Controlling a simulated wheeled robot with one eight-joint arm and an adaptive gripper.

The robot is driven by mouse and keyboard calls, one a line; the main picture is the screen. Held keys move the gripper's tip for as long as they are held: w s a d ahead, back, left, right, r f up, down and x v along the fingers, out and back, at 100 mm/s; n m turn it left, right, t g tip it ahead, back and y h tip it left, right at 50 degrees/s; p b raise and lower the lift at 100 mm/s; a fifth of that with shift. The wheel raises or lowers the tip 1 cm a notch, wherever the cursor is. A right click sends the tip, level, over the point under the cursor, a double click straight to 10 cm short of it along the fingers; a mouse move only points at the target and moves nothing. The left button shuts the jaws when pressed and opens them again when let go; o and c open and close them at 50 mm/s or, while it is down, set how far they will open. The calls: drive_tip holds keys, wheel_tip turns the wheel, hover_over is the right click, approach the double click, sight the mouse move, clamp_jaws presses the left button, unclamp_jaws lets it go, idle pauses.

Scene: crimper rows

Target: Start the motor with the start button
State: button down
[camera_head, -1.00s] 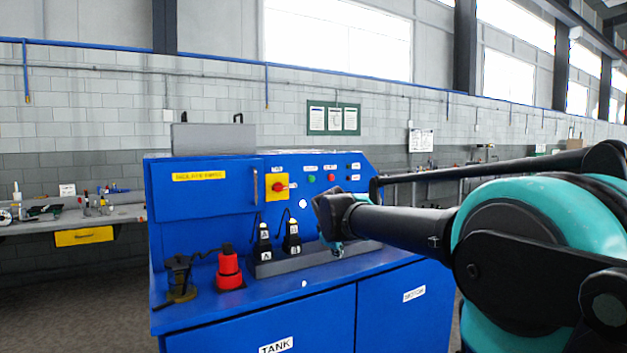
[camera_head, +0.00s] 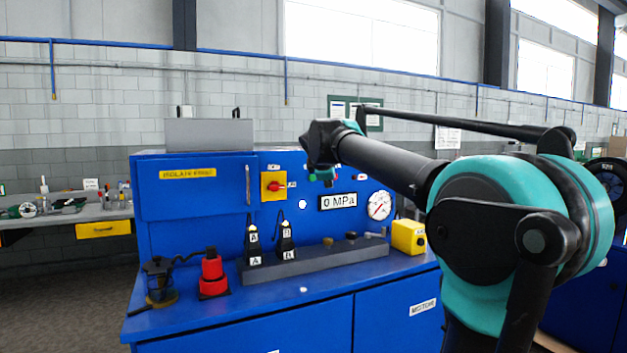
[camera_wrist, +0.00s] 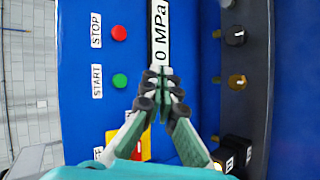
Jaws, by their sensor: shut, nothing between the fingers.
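The green start button (camera_wrist: 119,80) sits on the blue panel beside its START label (camera_wrist: 97,81) in the wrist view. The red stop button (camera_wrist: 119,33) with its STOP label (camera_wrist: 96,30) is above it in that picture. My gripper (camera_wrist: 163,76) is shut and empty, its fingertips to the right of the green button, over the lower end of the 0 MPa display (camera_wrist: 160,35). In the head view my gripper (camera_head: 326,179) hangs in front of the upper panel. It and my wrist cover much of the button row there.
The blue cabinet's ledge holds a grey block (camera_head: 322,260) with black plugs, a red fitting (camera_head: 213,272) and a yellow box (camera_head: 408,237). A red-and-yellow rotary switch (camera_head: 273,186) and a pressure gauge (camera_head: 379,205) are on the panel.

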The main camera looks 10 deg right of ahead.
sight(312, 178)
drive_tip(key=shift+w, duration=0.1)
drive_tip(key=w+a, duration=0.2)
drive_tip(key=w, duration=0.6)
drive_tip(key=shift+a, duration=0.35)
drive_tip(key=shift+w, duration=0.2)
idle(1.1)
drive_tip(key=shift+w+a, duration=0.1)
drive_tip(key=shift+w, duration=0.2)
drive_tip(key=shift+w+a, duration=0.2)
drive_tip(key=shift+w, duration=0.25)
idle(0.9)
drive_tip(key=shift+s+d, duration=0.3)
drive_tip(key=shift+s, duration=0.55)
drive_tip(key=shift+s, duration=0.1)
